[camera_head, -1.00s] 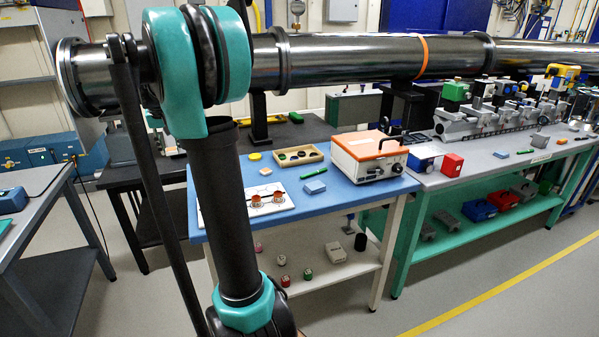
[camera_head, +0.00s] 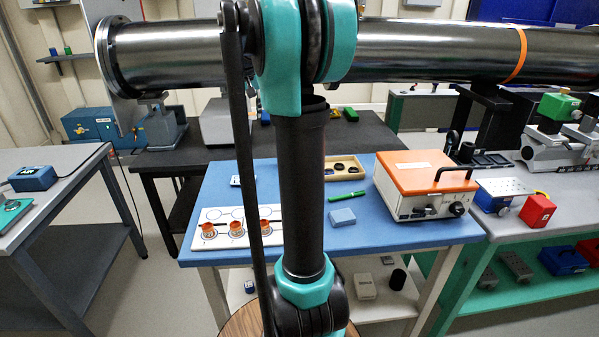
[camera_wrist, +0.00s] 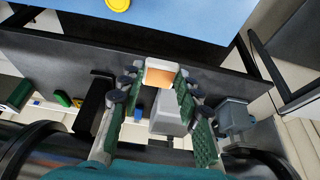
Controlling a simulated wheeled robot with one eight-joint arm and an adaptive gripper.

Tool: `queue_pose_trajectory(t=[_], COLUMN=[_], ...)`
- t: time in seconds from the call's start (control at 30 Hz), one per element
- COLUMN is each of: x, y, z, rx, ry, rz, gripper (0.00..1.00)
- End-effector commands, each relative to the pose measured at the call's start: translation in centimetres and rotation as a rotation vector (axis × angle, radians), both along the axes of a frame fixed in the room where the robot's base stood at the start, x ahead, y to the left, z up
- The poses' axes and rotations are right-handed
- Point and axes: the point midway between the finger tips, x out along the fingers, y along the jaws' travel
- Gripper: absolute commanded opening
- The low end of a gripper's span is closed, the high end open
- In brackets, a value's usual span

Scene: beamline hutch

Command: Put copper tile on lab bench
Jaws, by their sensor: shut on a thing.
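In the wrist view my gripper (camera_wrist: 160,88) is shut on a small copper tile (camera_wrist: 158,75) with a pale border, held between its green-padded fingers. The head view does not show the gripper or the tile; my arm crosses the middle there. Several benches are in the head view: a blue-topped one (camera_head: 395,232) at the centre, a grey-topped one (camera_head: 75,165) at the left, and a black one (camera_head: 215,150) behind. I cannot tell which is the lab bench.
The blue top bears a white board (camera_head: 213,243) with orange cups, a light-blue block (camera_head: 342,217), a green pen (camera_head: 341,198), a wooden tray (camera_head: 343,173) and an orange-lidded box (camera_head: 423,185). A long metal pipe (camera_head: 430,48) runs above. The grey left top has bare room.

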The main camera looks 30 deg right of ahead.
Motion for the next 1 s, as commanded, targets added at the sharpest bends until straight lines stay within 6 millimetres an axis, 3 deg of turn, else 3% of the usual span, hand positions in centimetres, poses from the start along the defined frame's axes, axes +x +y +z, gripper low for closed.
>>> queue_pose_trajectory(t=[0.17, 0.6, 1.0], x=[0.0, 0.0, 0.0], y=[0.0, 0.0, 0.0], z=[-2.9, -13.4, -17.7], rx=[0.000, 0.000, 0.000], ry=[0.000, 0.000, 0.000], rz=[0.000, 0.000, 0.000], gripper=[0.14, 0.14, 0.14])
